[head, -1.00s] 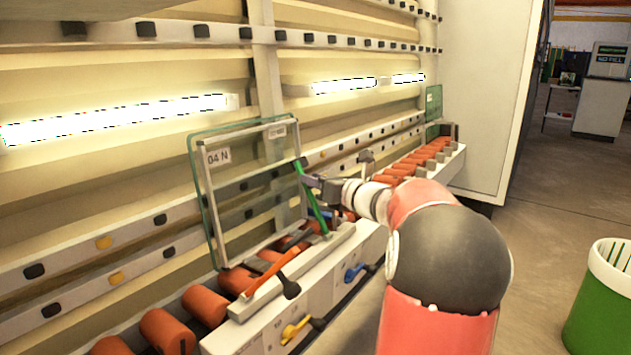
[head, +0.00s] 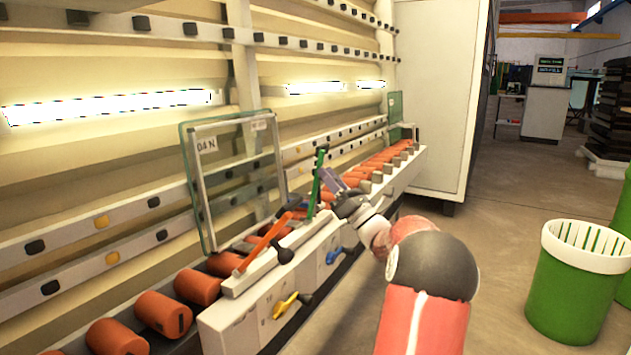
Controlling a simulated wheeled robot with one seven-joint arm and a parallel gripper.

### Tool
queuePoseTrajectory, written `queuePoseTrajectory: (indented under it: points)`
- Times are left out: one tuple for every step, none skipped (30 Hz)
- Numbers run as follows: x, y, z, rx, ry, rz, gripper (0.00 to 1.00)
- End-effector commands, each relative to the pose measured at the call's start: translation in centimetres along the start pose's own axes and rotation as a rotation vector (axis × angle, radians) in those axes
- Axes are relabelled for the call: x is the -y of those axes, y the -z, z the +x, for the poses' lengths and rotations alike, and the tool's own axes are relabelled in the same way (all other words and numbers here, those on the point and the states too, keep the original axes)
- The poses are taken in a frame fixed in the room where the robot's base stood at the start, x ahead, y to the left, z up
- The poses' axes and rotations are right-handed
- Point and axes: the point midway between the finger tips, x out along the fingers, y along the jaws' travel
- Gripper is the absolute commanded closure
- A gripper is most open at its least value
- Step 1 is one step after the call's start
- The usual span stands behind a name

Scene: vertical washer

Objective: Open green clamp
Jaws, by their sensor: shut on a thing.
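The green clamp (head: 316,182) is a lever rising from the white clamp block (head: 275,262) in front of the framed glass pane (head: 236,176). It stands nearly upright, its top leaning a little to the right. My gripper (head: 328,180) is at the lever's right side, shut on it. The exact contact is small and partly hidden by the fingers. An orange lever (head: 264,242) with a black end lies tilted to the left of the green clamp on the same block.
Orange rollers (head: 163,312) line the conveyor. Yellow (head: 286,304) and blue (head: 334,256) handles stick out from the block's front. A green and white bin (head: 580,285) stands at the right. The floor between bin and conveyor is clear.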

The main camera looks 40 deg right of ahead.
Motion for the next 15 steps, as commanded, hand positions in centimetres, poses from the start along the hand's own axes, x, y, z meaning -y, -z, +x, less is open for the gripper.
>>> queuePoseTrajectory:
  points:
    - [0.2, -0.2, -0.9, -0.008, 0.006, -0.005, 1.0]
    - [0.2, -0.3, -1.2, -0.008, 0.006, -0.004, 1.0]
    - [0.2, -0.4, -1.7, -0.009, 0.007, -0.004, 1.0]
    - [0.3, -0.5, -2.0, -0.009, 0.007, -0.004, 1.0]
    - [0.3, -0.6, -2.4, -0.009, 0.007, -0.004, 1.0]
    - [0.3, -0.7, -2.9, -0.009, 0.007, -0.003, 1.0]
    - [0.4, -0.7, -3.2, -0.01, 0.008, -0.003, 1.0]
    - [0.4, -0.7, -3.5, -0.01, 0.008, -0.003, 1.0]
    - [0.4, -0.7, -3.9, -0.01, 0.007, -0.003, 1.0]
    - [0.5, -0.8, -4.2, -0.01, 0.007, -0.004, 1.0]
    - [0.5, -0.7, -4.5, -0.01, 0.007, -0.004, 1.0]
    - [0.6, -0.7, -4.9, -0.01, 0.008, -0.005, 1.0]
    - [0.6, -0.7, -5.1, -0.009, 0.008, -0.005, 1.0]
    - [0.7, -0.7, -5.4, -0.009, 0.007, -0.006, 1.0]
    - [0.7, -0.7, -5.7, -0.01, 0.008, -0.006, 1.0]
